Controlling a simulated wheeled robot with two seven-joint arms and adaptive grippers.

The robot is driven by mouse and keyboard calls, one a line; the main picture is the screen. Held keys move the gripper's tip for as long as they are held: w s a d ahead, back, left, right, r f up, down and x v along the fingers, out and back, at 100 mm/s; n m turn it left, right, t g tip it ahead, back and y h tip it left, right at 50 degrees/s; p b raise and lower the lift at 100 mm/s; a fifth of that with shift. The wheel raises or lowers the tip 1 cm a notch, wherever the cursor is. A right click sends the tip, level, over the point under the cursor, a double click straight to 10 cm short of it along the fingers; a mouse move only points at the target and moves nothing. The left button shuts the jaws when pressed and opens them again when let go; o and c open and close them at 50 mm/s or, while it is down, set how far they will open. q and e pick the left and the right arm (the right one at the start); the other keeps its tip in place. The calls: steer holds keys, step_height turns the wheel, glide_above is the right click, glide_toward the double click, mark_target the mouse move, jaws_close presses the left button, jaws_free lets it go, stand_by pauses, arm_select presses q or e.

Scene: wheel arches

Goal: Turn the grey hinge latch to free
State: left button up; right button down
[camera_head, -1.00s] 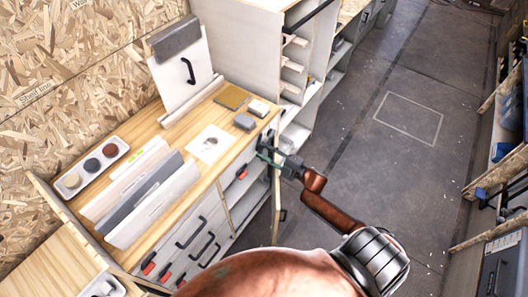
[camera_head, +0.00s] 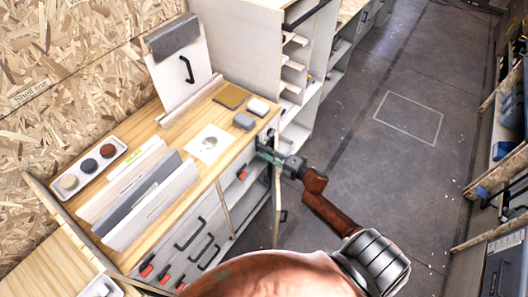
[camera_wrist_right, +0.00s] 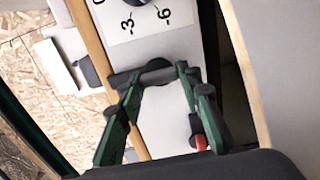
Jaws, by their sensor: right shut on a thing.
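The grey hinge latch (camera_wrist_right: 152,74) shows in the wrist view as a dark grey bar with a rounded middle, on the light cabinet front beside a printed card (camera_wrist_right: 150,18) with numbers. I cannot read the latch's exact angle. My left gripper is not in view.
A wooden benchtop (camera_head: 190,145) carries a tray of round samples (camera_head: 88,172), upright panels (camera_head: 150,200) and small blocks (camera_head: 244,121). A narrow door edge (camera_head: 277,205) stands open beside my right arm. The grey floor (camera_head: 400,60) to the right is clear.

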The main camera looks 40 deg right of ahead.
steer(key=shift+f, duration=0.1)
steer(key=c, duration=1.4)
jaws_free()
steer(key=shift+o, duration=0.2)
steer(key=v, duration=1.2)
